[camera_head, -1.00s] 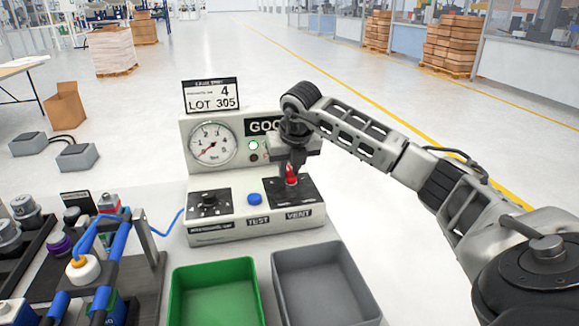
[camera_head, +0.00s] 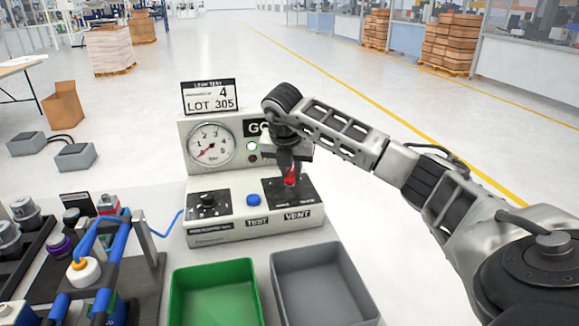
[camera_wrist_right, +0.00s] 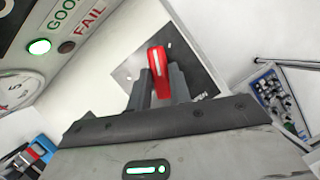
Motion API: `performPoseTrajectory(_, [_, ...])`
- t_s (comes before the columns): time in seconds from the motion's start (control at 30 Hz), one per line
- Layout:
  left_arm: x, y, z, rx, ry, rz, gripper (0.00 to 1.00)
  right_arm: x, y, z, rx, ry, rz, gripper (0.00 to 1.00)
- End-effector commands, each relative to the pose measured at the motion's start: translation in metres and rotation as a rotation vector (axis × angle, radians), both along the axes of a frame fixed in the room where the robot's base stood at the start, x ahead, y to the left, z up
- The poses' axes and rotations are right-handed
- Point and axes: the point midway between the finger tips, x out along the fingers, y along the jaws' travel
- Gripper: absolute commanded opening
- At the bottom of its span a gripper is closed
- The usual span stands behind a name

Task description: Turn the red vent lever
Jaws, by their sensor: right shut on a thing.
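The red vent lever (camera_head: 291,177) stands on the black plate at the right end of the white leak-test unit (camera_head: 220,233), above the VENT label. My right gripper (camera_head: 288,170) points down over it and is shut on the lever. In the right wrist view the red lever (camera_wrist_right: 158,70), with a white stripe, sits between the two dark fingers of my right gripper (camera_wrist_right: 160,88). The fingers hide part of the lever and its base. My left gripper is not in view.
The unit carries a gauge (camera_head: 211,145), a black knob (camera_head: 208,200), a blue TEST button (camera_head: 253,200) and a lit green lamp (camera_wrist_right: 39,46) beside GOOD. A green bin (camera_head: 213,265) and a grey bin (camera_head: 320,250) stand in front. A fixture with blue tubing (camera_head: 108,240) is left.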

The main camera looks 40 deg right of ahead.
Motion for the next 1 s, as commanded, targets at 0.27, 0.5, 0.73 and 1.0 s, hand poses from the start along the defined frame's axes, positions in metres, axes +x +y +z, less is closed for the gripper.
performPoseTrajectory(0.27, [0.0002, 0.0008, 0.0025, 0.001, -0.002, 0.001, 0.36, -0.0012, -0.0018, 0.0023, -0.001, -0.005, -0.202, 0.00])
performPoseTrajectory(0.5, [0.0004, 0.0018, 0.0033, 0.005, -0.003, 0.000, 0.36, -0.0024, -0.0025, 0.0021, -0.001, -0.005, -0.305, 0.00])
performPoseTrajectory(0.73, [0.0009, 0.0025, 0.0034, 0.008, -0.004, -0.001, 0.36, -0.0029, -0.0028, 0.0023, -0.001, -0.006, -0.343, 0.00])
performPoseTrajectory(1.0, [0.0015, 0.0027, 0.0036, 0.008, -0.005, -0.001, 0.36, -0.0031, -0.0031, 0.0024, -0.001, -0.007, -0.348, 0.00])
